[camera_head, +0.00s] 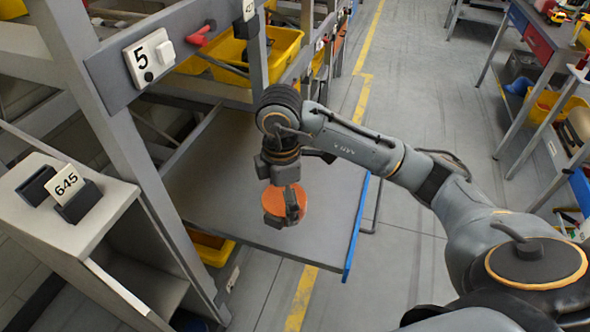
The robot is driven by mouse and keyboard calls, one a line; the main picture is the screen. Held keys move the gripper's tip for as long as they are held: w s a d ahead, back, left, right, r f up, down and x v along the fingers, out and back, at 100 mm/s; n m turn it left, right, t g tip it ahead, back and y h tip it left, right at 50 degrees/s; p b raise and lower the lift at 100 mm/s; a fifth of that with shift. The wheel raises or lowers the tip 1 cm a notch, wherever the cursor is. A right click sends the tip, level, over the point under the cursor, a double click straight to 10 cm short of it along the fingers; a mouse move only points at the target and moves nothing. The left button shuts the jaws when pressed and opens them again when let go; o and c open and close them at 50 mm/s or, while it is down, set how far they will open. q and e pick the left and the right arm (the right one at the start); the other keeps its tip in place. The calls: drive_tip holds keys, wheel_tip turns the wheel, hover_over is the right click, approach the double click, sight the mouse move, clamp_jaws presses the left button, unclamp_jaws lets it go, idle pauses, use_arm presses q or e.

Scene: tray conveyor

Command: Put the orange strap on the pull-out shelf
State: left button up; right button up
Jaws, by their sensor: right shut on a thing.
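My right gripper (283,206) reaches in from the right and is shut on the orange strap (302,197). The strap shows as a round orange shape, partly hidden behind the dark fingers. Both are over the grey pull-out shelf (215,203), which has a blue front edge (355,228). I cannot tell whether the strap touches the shelf surface. My left gripper is not in view.
A rack post stands left of the shelf, with a "5" sign (150,56) above. Yellow bins (270,52) sit behind. A grey stand with a "645" card (64,182) is at the left. Clear floor (420,90) lies right, then a workbench.

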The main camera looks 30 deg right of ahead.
sight(307, 190)
drive_tip(key=shift+d+r+m, duration=0.1)
drive_tip(key=shift+r+m, duration=0.2)
drive_tip(key=shift+m, duration=0.9)
drive_tip(key=shift+d+f+m, duration=0.1)
drive_tip(key=shift+m, duration=0.2)
drive_tip(key=w+d+f, duration=0.2)
drive_tip(key=d+f, duration=0.1)
drive_tip(key=w+d+f+b, duration=0.1)
drive_tip(key=w+d+f, duration=0.2)
drive_tip(key=d, duration=0.1)
drive_tip(key=w+d+f, duration=0.2)
drive_tip(key=d+f, duration=0.1)
drive_tip(key=shift+w+d, duration=0.25)
drive_tip(key=shift+w, duration=0.15)
drive_tip(key=shift+w+d+f, duration=0.15)
drive_tip(key=shift+d+f, duration=0.1)
drive_tip(key=shift+f, duration=0.05)
wheel_tip(307, 190, down, 3)
drive_tip(key=shift+f, duration=0.1)
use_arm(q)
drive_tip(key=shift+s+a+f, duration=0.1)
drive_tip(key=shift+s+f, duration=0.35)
use_arm(e)
drive_tip(key=shift+w+d, duration=0.1)
